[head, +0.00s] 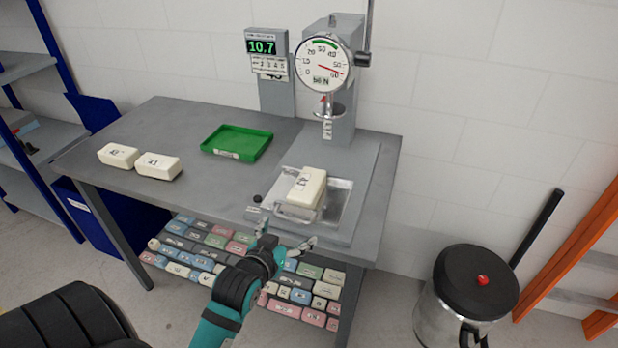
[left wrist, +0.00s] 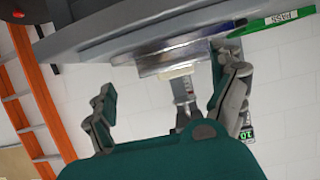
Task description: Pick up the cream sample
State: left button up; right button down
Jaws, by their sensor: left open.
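A cream sample block (head: 307,188) with a dark number on it lies on the metal tray (head: 346,192) at the base of the press. Two more cream blocks lie at the left of the table, one (head: 118,155) beside the other (head: 158,166). My left gripper (head: 287,241) is open and empty at the table's front edge, short of the tray and apart from the block. Its spread fingers also show in the left wrist view (left wrist: 165,78). My right gripper is out of view.
The press dial (head: 324,64) and plunger (head: 330,108) stand behind the tray. A display (head: 262,46) reads 10.7. A green tray (head: 237,142) sits mid-table. Below is a shelf of coloured blocks (head: 190,256). A lidded bin (head: 470,300) and orange ladder (head: 575,250) are at right.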

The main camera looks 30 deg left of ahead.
pick_arm(q)
notch_tip(320, 180, up, 7)
jog(key=a+t, duration=0.1)
jog(key=p, duration=0.3)
send_near(306, 185)
jog(key=w, duration=0.3)
jog(key=shift+f+y, duration=0.15)
jog(key=shift+y, duration=0.25)
jog(key=shift+w+a+f, duration=0.25)
jog(key=shift+w, duration=0.2)
jog(key=shift+w+a+f+p, duration=0.1)
jog(key=shift+w+p, duration=0.25)
jog(key=shift+w, duration=0.25)
jog(key=p+x, duration=0.1)
jog(key=x, duration=0.2)
jog(key=shift+f, duration=0.25)
jog(key=shift+w+a+f, duration=0.15)
jog(key=shift+w+f, duration=0.1)
jog(key=shift+w, duration=0.15)
jog(key=shift+s+r, duration=0.1)
jog(key=shift+c, duration=1.1)
jog(key=c, duration=0.7)
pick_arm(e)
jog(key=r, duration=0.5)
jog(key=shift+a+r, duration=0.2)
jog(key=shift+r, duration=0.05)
